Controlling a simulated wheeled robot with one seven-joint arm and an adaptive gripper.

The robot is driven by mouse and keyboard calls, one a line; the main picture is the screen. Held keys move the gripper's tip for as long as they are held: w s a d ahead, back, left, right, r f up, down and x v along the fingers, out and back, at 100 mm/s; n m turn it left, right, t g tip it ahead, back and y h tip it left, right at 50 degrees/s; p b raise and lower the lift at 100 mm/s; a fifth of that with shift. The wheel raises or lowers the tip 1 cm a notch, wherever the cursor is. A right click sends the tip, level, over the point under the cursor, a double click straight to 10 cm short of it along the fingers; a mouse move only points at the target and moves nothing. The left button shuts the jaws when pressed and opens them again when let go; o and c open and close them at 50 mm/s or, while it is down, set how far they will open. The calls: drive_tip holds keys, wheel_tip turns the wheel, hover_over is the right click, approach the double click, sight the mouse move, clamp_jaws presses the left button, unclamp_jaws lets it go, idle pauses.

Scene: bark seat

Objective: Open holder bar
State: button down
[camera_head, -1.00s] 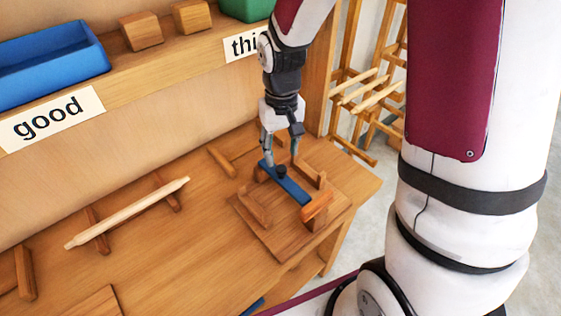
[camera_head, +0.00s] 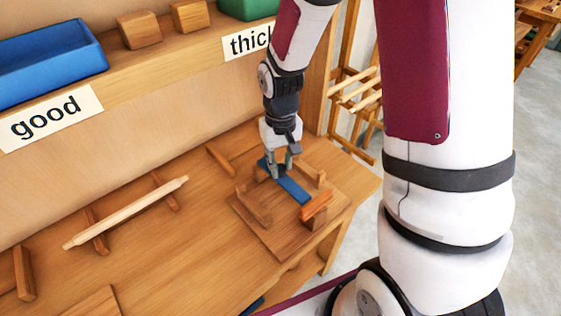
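The holder bar is a blue bar (camera_head: 296,191) lying diagonally across a wooden holder (camera_head: 258,228) on the workbench. The holder has upright wooden pieces around the bar, including an orange-brown block (camera_head: 316,207) near the bar's right end. My gripper (camera_head: 280,172) points down at the left-middle part of the bar. Its fingers are close together where the bar's black knob sits, and they appear shut on the knob. The knob is mostly hidden by the fingers.
A pale wooden stick (camera_head: 127,212) rests on supports at the left of the workbench (camera_head: 170,262). A shelf behind carries a blue bin (camera_head: 45,68), wooden blocks (camera_head: 140,30) and a green bin (camera_head: 247,8). Wooden racks (camera_head: 358,100) stand beyond the bench's right end.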

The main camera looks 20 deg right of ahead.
drive_tip(key=shift+w+r, duration=0.25)
drive_tip(key=shift+r, duration=0.05)
drive_tip(key=shift+w+a+r+p, duration=0.2)
drive_tip(key=shift+w+a+r, duration=0.05)
drive_tip(key=shift+w+r, duration=0.35)
drive_tip(key=shift+w+a+r+p, duration=0.2)
drive_tip(key=shift+w+a+r, duration=0.05)
drive_tip(key=shift+w+r, duration=0.3)
drive_tip(key=shift+w+a+r, duration=0.2)
drive_tip(key=shift+w, duration=0.35)
drive_tip(key=shift+w+a+r, duration=0.15)
drive_tip(key=shift+w, duration=0.35)
drive_tip(key=c, duration=2.4)
unclamp_jaws()
drive_tip(key=shift+w+a+b, duration=0.2)
drive_tip(key=shift+w+a, duration=0.05)
drive_tip(key=shift+w, duration=0.25)
drive_tip(key=shift+w+a+b, duration=0.15)
drive_tip(key=shift+w+a, duration=0.05)
drive_tip(key=shift+w, duration=0.25)
drive_tip(key=c, duration=1.3)
unclamp_jaws()
drive_tip(key=shift+s+d+r, duration=0.1)
drive_tip(key=shift+s+d, duration=0.05)
drive_tip(key=shift+d, duration=0.05)
drive_tip(key=shift+c, duration=0.2)
wheel_tip(320, 180, up, 12)
